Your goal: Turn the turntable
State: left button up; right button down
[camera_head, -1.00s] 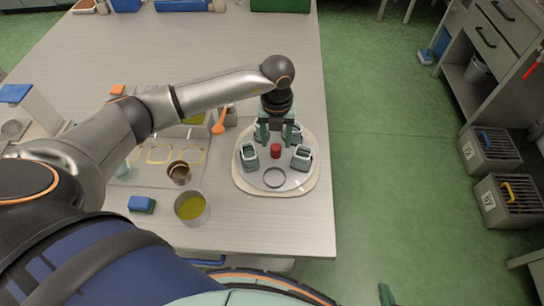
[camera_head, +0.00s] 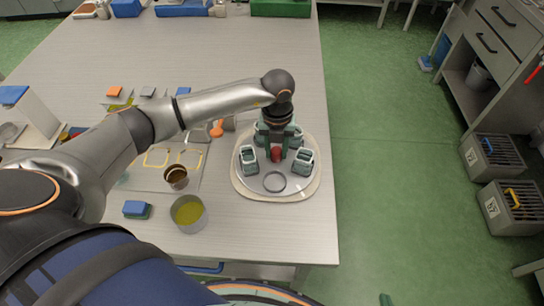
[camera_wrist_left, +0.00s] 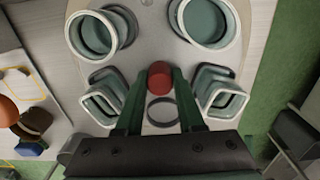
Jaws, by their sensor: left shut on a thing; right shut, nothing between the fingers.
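The turntable (camera_head: 245,184) is a round pale disc near the table's right edge. It carries several teal cups with pale rims and a dark ring (camera_head: 274,181) lying flat. A red cylindrical knob (camera_head: 276,153) stands near its middle. My left gripper (camera_head: 276,150) reaches down over the disc and is shut on the red knob. In the left wrist view its green fingers lie on either side of the knob (camera_wrist_left: 160,77), with cups around them. The gripper partly hides the far cups in the head view. Only a green tip of my right gripper (camera_head: 385,299) shows at the bottom edge.
Left of the turntable stand a metal pot of yellow-green liquid (camera_head: 188,212), a brown cup (camera_head: 176,176) and a blue-green sponge (camera_head: 137,209). An orange spoon (camera_head: 216,129) lies near my left arm. Grey crates (camera_head: 508,207) stand on the floor at right. The table behind is mostly clear.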

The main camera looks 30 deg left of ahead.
pick_arm(q)
grip_shut()
jog(key=shift+r+n+p, duration=0.1)
jog(key=shift+n+p, duration=0.5)
jog(key=shift+n, duration=0.3)
jog(key=n+p, duration=0.2)
jog(key=n, duration=0.2)
jog(key=shift+n, duration=0.3)
jog(key=n+p, duration=0.2)
jog(key=n, duration=0.2)
jog(key=shift+n, duration=0.3)
jog(key=shift+n+p, duration=0.4)
jog(key=shift+n, duration=0.1)
